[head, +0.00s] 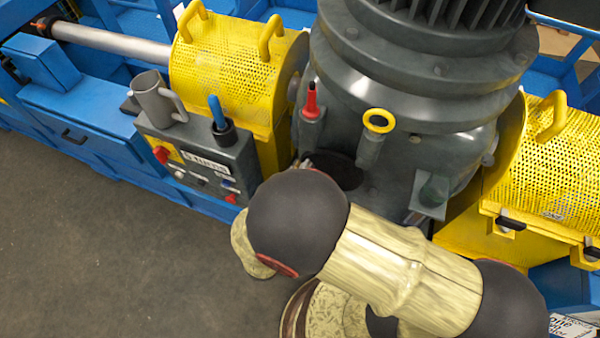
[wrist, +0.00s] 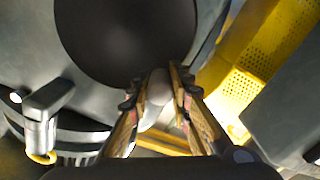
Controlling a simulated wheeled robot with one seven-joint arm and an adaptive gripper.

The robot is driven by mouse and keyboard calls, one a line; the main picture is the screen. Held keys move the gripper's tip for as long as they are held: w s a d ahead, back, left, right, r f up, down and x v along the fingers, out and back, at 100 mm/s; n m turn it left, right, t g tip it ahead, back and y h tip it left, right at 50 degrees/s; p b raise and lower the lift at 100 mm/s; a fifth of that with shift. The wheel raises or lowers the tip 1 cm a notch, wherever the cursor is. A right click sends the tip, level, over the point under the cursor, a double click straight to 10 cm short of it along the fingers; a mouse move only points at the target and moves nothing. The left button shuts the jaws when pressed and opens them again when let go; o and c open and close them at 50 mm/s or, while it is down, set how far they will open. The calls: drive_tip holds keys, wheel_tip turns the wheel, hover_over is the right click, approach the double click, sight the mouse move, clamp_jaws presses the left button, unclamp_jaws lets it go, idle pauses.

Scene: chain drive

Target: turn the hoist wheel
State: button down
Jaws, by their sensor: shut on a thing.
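In the wrist view my gripper (wrist: 157,82) is closed around a pale grey rounded piece (wrist: 153,113), one finger on each side. It looks like a knob or handle; I cannot tell whether it belongs to the hoist wheel. A large dark round face (wrist: 125,35) lies just beyond the fingertips. In the head view part of a dark round face (head: 335,170) shows low on the big grey housing (head: 405,150). My arm's dark joint hides my gripper and the gripped piece there, so no full wheel shows.
A yellow ring (head: 379,121) on a grey post and a red-tipped fitting (head: 311,100) stick out of the housing. To the left are a control box (head: 205,160) with a grey mug (head: 158,98) and a yellow perforated guard (head: 225,70). Another yellow guard (head: 550,165) stands right. The floor at lower left is clear.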

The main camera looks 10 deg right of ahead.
drive_tip(key=shift+d+r+m, duration=0.1)
drive_tip(key=shift+r+m, duration=0.1)
drive_tip(key=shift+m, duration=0.1)
drive_tip(key=c, duration=1.7)
unclamp_jaws()
drive_tip(key=shift+s, duration=0.1)
drive_tip(key=shift+o, duration=0.4)
drive_tip(key=v, duration=1.2)
